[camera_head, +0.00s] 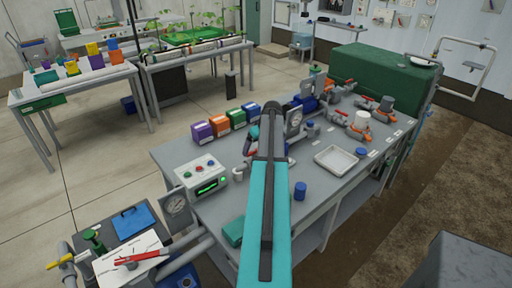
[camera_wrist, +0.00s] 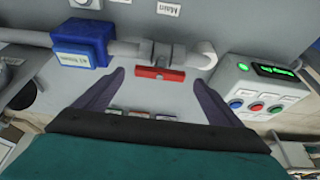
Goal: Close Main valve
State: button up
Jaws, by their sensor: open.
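In the wrist view a red valve lever (camera_wrist: 160,73) lies roughly parallel to a grey pipe (camera_wrist: 140,50). A white label reading "Main" (camera_wrist: 169,9) is on the panel beyond the pipe. My gripper (camera_wrist: 158,80) is open, with its two dark fingers spread to either side of the lever. The lever shows in the gap near the fingertips; I cannot tell how far ahead it is, and nothing is gripped. In the head view my arm hides most of the area around the valve.
A blue labelled unit (camera_wrist: 82,46) sits on the pipe left of the lever in the wrist view. A control box (camera_wrist: 258,92) with coloured buttons is close at right. In the head view, coloured boxes (camera_head: 219,123) and a white tray (camera_head: 336,159) stand on the bench.

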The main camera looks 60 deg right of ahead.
aim_at(254, 154)
jog(key=shift+x, duration=1.05)
jog(key=c, duration=0.9)
jog(key=shift+d, duration=0.35)
jog(key=shift+c, duration=0.8)
jog(key=shift+s+a, duration=0.1)
jog(key=shift+a, duration=0.1)
